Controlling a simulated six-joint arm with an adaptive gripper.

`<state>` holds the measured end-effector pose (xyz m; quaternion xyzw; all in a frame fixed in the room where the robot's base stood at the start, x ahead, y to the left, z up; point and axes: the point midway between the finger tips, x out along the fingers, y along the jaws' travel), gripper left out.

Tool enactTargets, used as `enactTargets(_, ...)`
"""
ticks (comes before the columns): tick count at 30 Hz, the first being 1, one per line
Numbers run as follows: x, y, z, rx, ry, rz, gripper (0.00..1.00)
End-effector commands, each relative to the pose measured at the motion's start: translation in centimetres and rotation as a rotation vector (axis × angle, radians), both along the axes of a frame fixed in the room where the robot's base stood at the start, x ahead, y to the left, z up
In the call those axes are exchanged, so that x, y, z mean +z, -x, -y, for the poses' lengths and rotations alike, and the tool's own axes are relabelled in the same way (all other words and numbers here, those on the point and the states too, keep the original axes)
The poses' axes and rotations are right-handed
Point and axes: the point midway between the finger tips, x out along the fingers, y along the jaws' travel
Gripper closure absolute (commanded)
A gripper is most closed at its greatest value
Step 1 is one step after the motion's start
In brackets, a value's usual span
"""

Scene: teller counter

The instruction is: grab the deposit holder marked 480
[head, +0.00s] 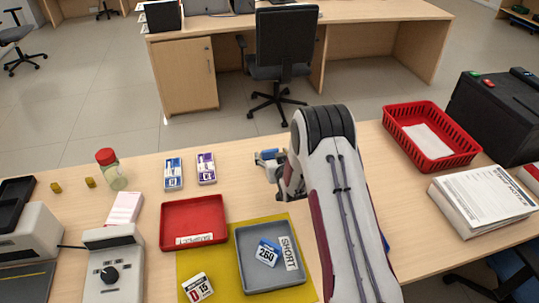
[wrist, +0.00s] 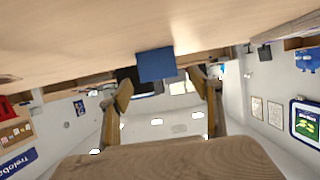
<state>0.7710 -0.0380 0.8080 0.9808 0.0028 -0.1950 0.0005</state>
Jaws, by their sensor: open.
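My gripper (head: 276,170) is low over the counter's back half, largely hidden behind my arm in the head view. In the wrist view my gripper (wrist: 163,80) is open, its fingers apart with nothing clamped. A blue block (wrist: 156,64) stands on the counter ahead, in line with the gap. In the head view a small blue and grey thing (head: 267,154) shows at the gripper's end; its marking is unreadable. A blue-labelled holder (head: 173,173) and a purple-labelled holder (head: 206,168) stand to the left, numbers too small to read. I cannot make out 480 anywhere.
A red tray (head: 165,222) and a grey tray (head: 243,277) lie in front; the grey one holds a blue holder marked 260 (head: 268,252). A red-labelled holder (head: 198,288) lies on the yellow mat (head: 192,262). A red basket (head: 455,160) and papers (head: 482,203) are right.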

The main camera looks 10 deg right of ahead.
Motion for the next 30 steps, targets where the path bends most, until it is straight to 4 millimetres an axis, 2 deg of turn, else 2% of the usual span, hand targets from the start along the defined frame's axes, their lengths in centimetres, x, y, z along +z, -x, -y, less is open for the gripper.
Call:
enactTargets(19,-1.8,-4.1,0.1,0.000,0.001,0.001,0.36)
enactTargets(30,-2.1,-4.6,0.1,0.000,0.000,-0.001,0.36)
